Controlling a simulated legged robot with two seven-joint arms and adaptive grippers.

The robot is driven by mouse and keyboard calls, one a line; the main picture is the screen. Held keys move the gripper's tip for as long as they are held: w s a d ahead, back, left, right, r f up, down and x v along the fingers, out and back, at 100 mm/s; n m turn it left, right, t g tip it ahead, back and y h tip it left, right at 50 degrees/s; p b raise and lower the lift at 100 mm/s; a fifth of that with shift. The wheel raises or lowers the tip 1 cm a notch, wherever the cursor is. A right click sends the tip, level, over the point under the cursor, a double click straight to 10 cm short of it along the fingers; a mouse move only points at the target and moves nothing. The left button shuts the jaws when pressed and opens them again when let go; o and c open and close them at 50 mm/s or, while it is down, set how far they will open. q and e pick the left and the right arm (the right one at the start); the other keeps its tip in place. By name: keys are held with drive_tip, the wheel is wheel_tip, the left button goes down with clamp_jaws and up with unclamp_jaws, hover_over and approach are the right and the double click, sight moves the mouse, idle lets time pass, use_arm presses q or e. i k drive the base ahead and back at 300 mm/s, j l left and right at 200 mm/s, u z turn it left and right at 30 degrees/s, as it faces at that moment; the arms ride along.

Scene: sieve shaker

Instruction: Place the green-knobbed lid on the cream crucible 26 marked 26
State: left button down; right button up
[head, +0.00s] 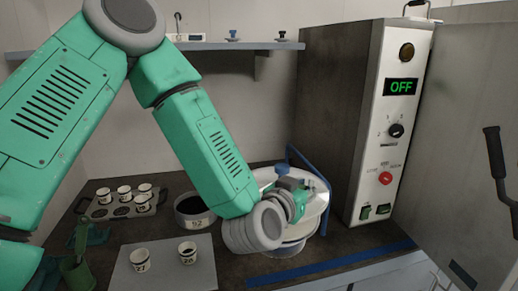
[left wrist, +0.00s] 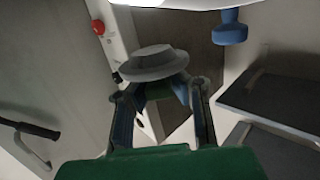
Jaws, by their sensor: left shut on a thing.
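My left gripper (left wrist: 162,108) is shut on the knob of a round grey lid (left wrist: 158,60). A little green shows under the disc, between the fingers, which hide most of the knob. In the head view the left gripper (head: 296,203) is in front of the white sieve shaker, well to the right of the crucibles; the lid is hard to make out there. The cream crucible 26 (head: 188,254) stands upright and open on a grey mat (head: 165,275), dark inside. My right gripper is not clearly in view.
A second crucible (head: 141,261) stands left on the mat. Behind are a rack (head: 98,210) of crucibles, a round pan (head: 194,212) and the shaker (head: 317,205). The control cabinet (head: 390,130) reads OFF. Lids with blue (head: 233,36) and black (head: 282,37) knobs sit on the shelf. Dark green shapes are lower left.

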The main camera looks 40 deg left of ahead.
sight(188, 249)
drive_tip(key=i+l+u, duration=0.1)
drive_tip(key=u, duration=0.35)
drive_tip(key=i+l+u, duration=0.15)
drive_tip(key=u, duration=0.25)
drive_tip(key=i+l+u, duration=0.15)
drive_tip(key=u, duration=0.3)
drive_tip(key=l+u, duration=0.2)
drive_tip(key=u, duration=0.2)
drive_tip(key=i+l, duration=0.05)
